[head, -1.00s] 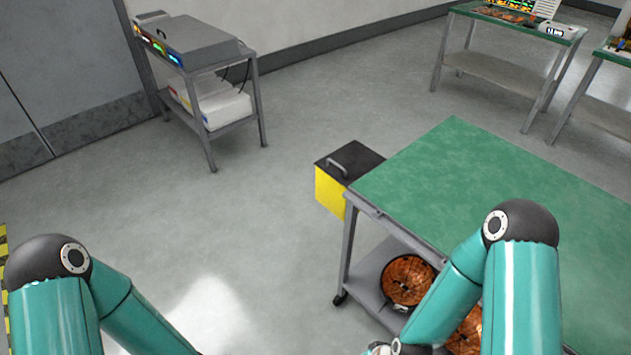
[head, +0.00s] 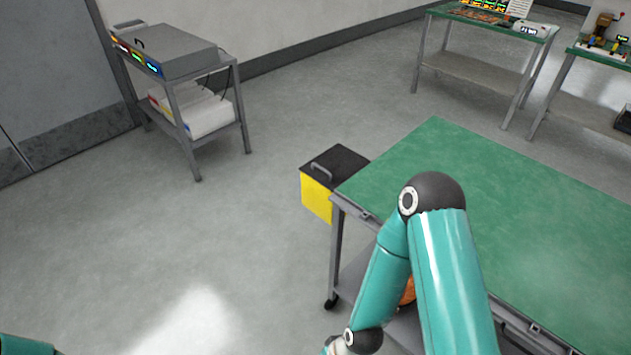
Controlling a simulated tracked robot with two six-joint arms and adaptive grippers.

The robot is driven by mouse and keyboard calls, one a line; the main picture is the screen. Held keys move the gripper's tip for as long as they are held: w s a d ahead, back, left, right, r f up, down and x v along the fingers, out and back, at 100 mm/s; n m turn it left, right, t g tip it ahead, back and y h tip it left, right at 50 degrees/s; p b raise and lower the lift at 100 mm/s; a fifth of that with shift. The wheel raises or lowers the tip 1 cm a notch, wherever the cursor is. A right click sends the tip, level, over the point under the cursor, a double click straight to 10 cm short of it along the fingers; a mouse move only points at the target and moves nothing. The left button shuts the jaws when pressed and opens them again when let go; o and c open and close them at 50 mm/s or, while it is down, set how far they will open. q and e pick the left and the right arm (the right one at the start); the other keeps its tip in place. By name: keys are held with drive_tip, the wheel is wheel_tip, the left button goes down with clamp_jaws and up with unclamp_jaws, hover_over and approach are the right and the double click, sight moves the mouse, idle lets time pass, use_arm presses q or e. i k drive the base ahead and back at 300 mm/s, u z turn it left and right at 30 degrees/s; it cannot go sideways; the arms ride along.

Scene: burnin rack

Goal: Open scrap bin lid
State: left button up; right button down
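The scrap bin is a yellow box (head: 316,197) with a black lid (head: 340,162) that carries a grey handle (head: 321,171). It stands on the floor just beyond the near left corner of the green-topped table, which hides part of its right side. The lid looks shut. My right arm reaches in from the bottom right, in front of the table. Its gripper is below the frame edge. Only a bit of my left arm shows at the bottom left corner, and its gripper is out of view. Neither gripper is seen near the bin.
The green-topped table (head: 520,220) with a lower shelf fills the right side. A grey cart (head: 190,100) with a machine on top stands at the back left. Two more benches (head: 480,30) stand at the back right. The floor left of the bin is clear.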

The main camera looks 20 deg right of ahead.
sight(333, 167)
drive_tip(key=u, duration=0.05)
drive_tip(key=i, duration=1)
drive_tip(key=z, duration=0.05)
